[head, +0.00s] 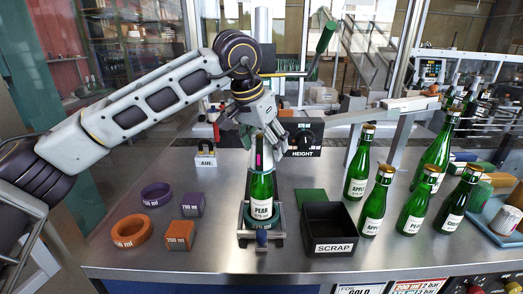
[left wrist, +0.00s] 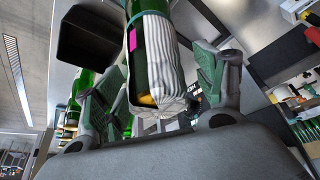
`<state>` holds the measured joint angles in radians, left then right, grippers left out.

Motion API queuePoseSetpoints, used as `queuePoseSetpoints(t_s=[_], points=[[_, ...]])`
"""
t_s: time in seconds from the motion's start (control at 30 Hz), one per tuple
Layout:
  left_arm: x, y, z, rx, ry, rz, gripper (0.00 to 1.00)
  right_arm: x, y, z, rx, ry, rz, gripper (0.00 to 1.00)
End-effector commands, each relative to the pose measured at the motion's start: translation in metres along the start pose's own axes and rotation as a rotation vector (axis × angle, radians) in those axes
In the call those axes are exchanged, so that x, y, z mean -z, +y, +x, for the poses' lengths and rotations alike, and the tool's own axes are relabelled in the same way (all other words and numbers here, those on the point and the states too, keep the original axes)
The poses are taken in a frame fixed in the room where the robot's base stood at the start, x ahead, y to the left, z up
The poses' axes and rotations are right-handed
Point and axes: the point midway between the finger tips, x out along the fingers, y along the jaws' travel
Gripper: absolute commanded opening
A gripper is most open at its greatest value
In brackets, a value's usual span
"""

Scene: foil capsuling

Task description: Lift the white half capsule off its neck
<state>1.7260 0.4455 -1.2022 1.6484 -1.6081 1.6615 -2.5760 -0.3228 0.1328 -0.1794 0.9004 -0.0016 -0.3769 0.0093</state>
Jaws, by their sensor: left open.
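The green PEAR bottle (head: 261,188) stands upright in a round holder at the middle of the bench. The white half capsule (left wrist: 162,60) is wrinkled and wraps part of its neck; green glass and a pink patch (left wrist: 132,39) show beside it. A gold-coloured top (left wrist: 146,100) shows at its end. My left gripper (head: 260,133) is over the bottle's neck from above. In the left wrist view its two green-padded fingers (left wrist: 163,82) are apart, one on each side of the capsule, with gaps visible. My right gripper is out of view.
The black SCRAP bin (head: 332,246) stands just right of the holder. Several capped green bottles (head: 373,203) stand farther right. Purple and orange rings (head: 132,231) and blocks (head: 180,235) lie left. A HEIGHT dial box (head: 303,138) and a green-handled lever (head: 322,40) are behind.

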Motion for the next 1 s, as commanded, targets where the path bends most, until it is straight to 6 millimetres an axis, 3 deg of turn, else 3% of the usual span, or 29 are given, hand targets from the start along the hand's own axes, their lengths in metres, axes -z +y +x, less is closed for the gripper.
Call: queuePoseSetpoints(t_s=[0.53,0.8,1.0], points=[[-0.0001,0.0003,0.0045,0.0,0.0,0.001,0.71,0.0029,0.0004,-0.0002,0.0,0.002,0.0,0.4],[-0.0001,0.0003,0.0044,0.0,0.0,0.0,0.4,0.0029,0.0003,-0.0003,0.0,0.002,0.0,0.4],[-0.0001,0.0003,0.0044,0.0,0.0,0.0,0.37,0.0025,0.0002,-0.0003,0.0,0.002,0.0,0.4]])
